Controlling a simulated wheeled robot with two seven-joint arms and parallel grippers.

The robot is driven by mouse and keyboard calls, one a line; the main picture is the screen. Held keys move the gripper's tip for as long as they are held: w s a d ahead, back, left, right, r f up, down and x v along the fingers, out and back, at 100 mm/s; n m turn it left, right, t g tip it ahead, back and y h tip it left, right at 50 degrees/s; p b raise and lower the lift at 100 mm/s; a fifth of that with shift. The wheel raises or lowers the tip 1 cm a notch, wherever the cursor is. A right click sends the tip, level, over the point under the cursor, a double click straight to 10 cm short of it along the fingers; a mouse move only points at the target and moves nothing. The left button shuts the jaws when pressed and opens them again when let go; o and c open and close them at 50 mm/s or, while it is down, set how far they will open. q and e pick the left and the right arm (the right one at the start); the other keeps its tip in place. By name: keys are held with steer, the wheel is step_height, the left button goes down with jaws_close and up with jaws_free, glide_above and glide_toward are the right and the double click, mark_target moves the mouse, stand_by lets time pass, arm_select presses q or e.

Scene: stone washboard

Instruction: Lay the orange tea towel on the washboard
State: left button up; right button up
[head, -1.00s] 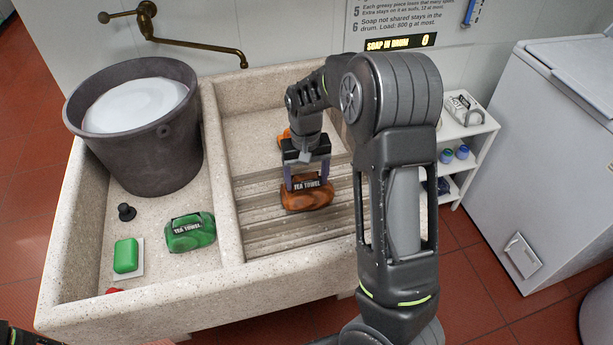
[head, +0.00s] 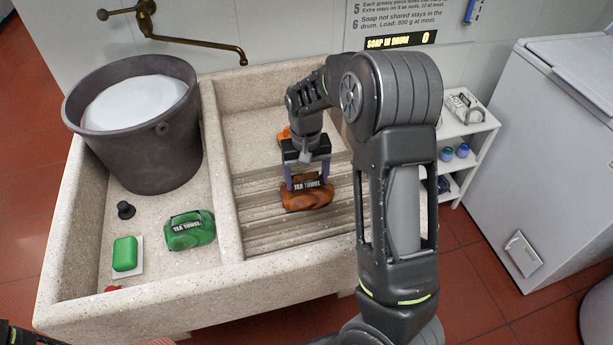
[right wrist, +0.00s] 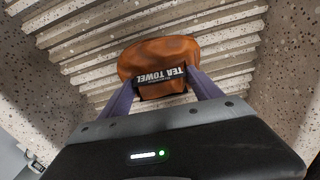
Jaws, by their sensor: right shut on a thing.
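The orange tea towel (head: 307,199) is a bundled lump with a black "TEA TOWEL" label, at the ribbed stone washboard (head: 262,228) in the right basin of the sink. My right gripper (head: 309,184) comes down from above and is shut on the towel. In the right wrist view the towel (right wrist: 160,58) sits between the two purple fingers (right wrist: 163,85), with the washboard ribs (right wrist: 85,40) behind it. I cannot tell whether the towel touches the ribs. My left gripper is not clearly visible; only a dark bit of my own body shows at the lower left.
The left basin holds a dark bucket (head: 150,155) of white contents, a green tea towel (head: 190,230), a green soap block (head: 125,253) and a small black plug (head: 126,210). A stone divider (head: 224,185) separates the basins. Another orange thing (head: 284,134) is partly hidden behind my right wrist.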

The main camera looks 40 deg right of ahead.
steer(key=shift+s+f+b, duration=0.1)
steer(key=shift+f+b, duration=0.2)
steer(key=shift+f, duration=0.2)
steer(key=o, duration=1.9)
steer(key=shift+r, duration=0.15)
steer(key=shift+r, duration=3.8)
